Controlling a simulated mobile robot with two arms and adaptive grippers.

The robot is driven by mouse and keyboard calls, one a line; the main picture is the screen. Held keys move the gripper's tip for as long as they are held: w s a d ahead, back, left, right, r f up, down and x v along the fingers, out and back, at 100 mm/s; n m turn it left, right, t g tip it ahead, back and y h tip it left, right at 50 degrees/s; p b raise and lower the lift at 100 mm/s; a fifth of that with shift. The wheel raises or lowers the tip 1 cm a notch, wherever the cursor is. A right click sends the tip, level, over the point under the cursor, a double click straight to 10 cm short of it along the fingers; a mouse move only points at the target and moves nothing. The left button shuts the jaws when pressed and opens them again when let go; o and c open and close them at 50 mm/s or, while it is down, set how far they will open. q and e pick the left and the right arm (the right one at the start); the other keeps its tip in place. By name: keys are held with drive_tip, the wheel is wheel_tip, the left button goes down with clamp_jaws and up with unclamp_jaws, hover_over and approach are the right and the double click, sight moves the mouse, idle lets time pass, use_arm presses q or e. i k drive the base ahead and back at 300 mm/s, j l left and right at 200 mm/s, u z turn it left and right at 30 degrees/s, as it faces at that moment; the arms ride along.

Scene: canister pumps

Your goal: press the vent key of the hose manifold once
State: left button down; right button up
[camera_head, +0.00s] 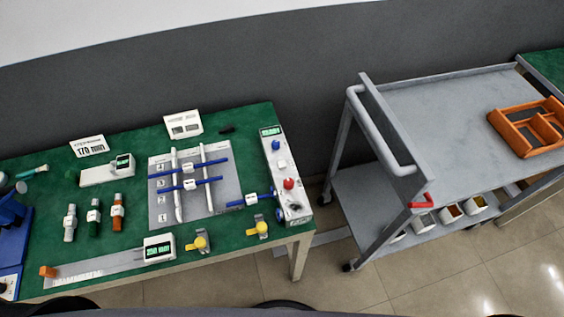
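A long pale box (280,163) at the right end of the green table looks like the hose manifold. It has a lit green display (271,131), a blue button (276,145), a white key (282,163), a red knob (289,183) and a dark round part near its front end. No label is readable, so I cannot tell which is the vent key. A blue hose piece with a white collar (251,200) meets its left side. Neither of my grippers is in view.
A grey panel (161,212) with white bars and blue rods lies left of the box. A grey cart (440,105) with an orange tray (497,118) stands right.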

sight(282, 164)
drive_tip(key=l+u, duration=0.1)
drive_tip(key=u, duration=0.25)
drive_tip(key=l+u, duration=0.1)
drive_tip(key=u, duration=0.25)
drive_tip(key=l+u, duration=0.2)
drive_tip(key=l, duration=0.35)
drive_tip(key=k+l+u, duration=0.1)
drive_tip(key=l+u, duration=0.15)
drive_tip(key=l, duration=0.3)
drive_tip(key=k+l+u, duration=0.2)
drive_tip(key=l, duration=0.35)
drive_tip(key=k+l, duration=0.1)
drive_tip(key=l, duration=0.45)
